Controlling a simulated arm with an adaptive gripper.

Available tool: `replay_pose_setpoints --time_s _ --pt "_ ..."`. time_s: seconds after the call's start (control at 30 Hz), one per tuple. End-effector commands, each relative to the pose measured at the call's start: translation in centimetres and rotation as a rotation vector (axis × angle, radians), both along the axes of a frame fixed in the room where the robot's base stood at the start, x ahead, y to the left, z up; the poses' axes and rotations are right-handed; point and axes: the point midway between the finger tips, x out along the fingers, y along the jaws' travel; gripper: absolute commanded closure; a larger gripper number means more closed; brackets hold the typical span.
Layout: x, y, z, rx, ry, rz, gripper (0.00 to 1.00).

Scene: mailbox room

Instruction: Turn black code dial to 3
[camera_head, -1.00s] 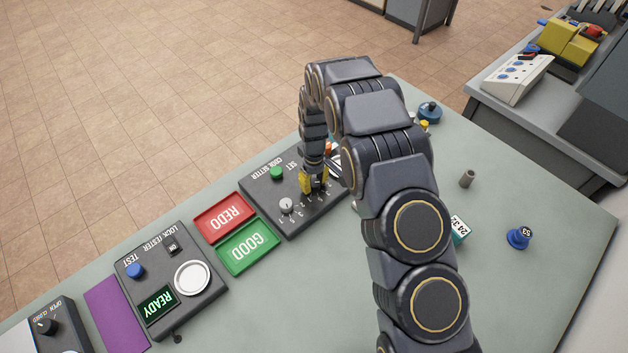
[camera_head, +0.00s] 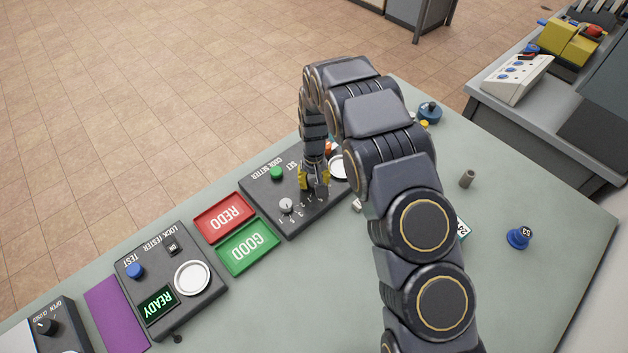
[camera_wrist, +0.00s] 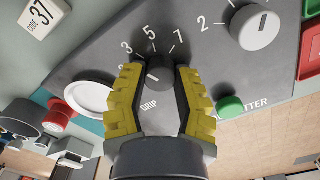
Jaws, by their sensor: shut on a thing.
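The black code dial (camera_wrist: 159,71) sits on the dark code setter panel (camera_wrist: 200,60). Numbers 3, 5 and 7 show around its far side in the wrist view, and its pointer seems to face about 5, though the mark is small. My gripper (camera_wrist: 160,82) is shut on the dial, with a yellow finger on each side. In the head view my gripper (camera_head: 313,190) covers the dial on the code setter (camera_head: 290,222).
A grey dial (camera_head: 286,205) and a green button (camera_head: 276,173) share the panel. A white round pad (camera_wrist: 80,97) lies beside my fingers. The red REDO tray (camera_head: 224,217) and green GOOD tray (camera_head: 248,247) stand left of the panel.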

Motion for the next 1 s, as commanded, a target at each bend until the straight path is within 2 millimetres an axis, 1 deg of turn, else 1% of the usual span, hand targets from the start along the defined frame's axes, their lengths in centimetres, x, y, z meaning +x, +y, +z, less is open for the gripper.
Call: replay_pose_setpoints --time_s 0.5,0.53,0.6,1.0 --pt "-0.09 -0.02 -0.17 0.0 0.002 -0.025 1.0" --pt "-0.09 -0.02 -0.17 0.0 0.002 -0.025 0.66" --pt "-0.08 -0.01 -0.16 0.0 0.002 -0.024 0.39" --pt "0.0 0.0 0.22 0.0 0.0 -0.024 0.39"
